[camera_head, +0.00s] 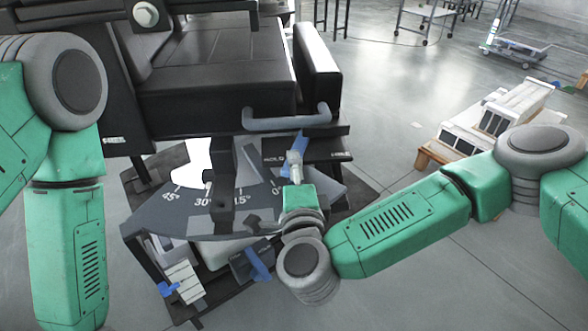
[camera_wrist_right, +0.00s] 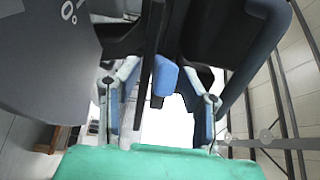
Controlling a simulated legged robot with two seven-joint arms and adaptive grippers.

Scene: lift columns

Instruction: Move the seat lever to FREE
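The black seat (camera_head: 210,85) fills the upper middle of the head view. A blue piece, which looks like the seat lever's grip (camera_head: 301,141), shows below the seat's grey bar, by small labels too blurred to read. My right gripper (camera_head: 296,157) is at this blue piece, partly hidden. In the right wrist view, the fingers of my right gripper (camera_wrist_right: 160,108) stand apart, one on each side of a blue block (camera_wrist_right: 165,77) beside a dark bar. I see gaps on both sides of the block. My left gripper is out of view; only my left arm shows.
A grey angle plate (camera_head: 185,217) marked 45°, 30° and 15° lies below the seat. A grey bar handle (camera_head: 287,120) is just above my right gripper. Another blue handle (camera_head: 257,264) sits lower down. A pallet with white boxes (camera_head: 490,120) stands at right. Open floor lies between.

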